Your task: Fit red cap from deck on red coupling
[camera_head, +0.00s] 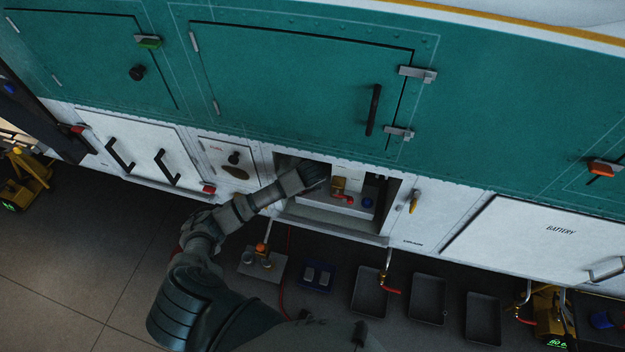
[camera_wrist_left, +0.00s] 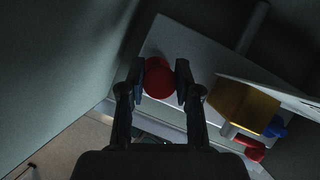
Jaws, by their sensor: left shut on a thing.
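My left arm reaches into an open bay (camera_head: 285,219) in the white lower panel. In the wrist view my left gripper (camera_wrist_left: 159,82) is shut on a round red thing, which looks like the red cap (camera_wrist_left: 158,77). It is over a pale grey surface (camera_wrist_left: 180,40) inside the bay. The gold block (camera_wrist_left: 243,105) is to the right of the gripper, apart from it. A red fitting (camera_wrist_left: 249,148) and a blue fitting (camera_wrist_left: 275,128) sit beside the block. In the head view the gold block (camera_head: 338,184) and blue fitting (camera_head: 367,202) also show. I cannot tell which red part is the coupling.
The bay's side walls and front edge surround the forearm closely. A white battery door (camera_head: 545,238) is further right.

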